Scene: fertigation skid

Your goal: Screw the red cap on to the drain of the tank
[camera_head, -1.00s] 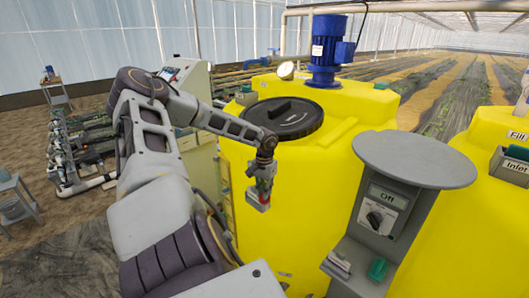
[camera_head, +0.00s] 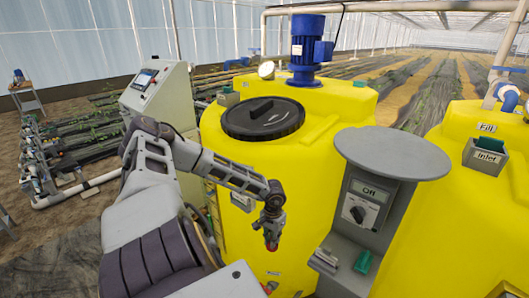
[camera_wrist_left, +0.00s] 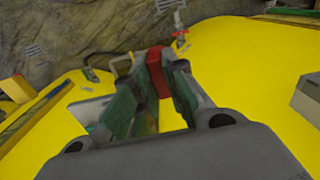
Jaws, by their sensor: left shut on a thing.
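My left gripper (camera_head: 271,238) is in front of the yellow tank (camera_head: 330,160), pointing down, in the head view. It is shut on the red cap (camera_wrist_left: 157,72), which sits between its fingertips in the left wrist view. In the head view the red cap (camera_head: 271,244) shows as a small red spot at the fingertips. A small light fitting (camera_wrist_left: 180,36) with a reddish part stands at the tank's edge beyond the cap in the left wrist view; I cannot tell for sure if it is the drain. My right gripper is not in view.
A grey control post with an "Off" knob (camera_head: 359,212) and a round top (camera_head: 393,153) stands right of the arm. A second yellow tank (camera_head: 455,215) is at the right. A grey console (camera_head: 163,95) and pipework (camera_head: 35,165) are at the left.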

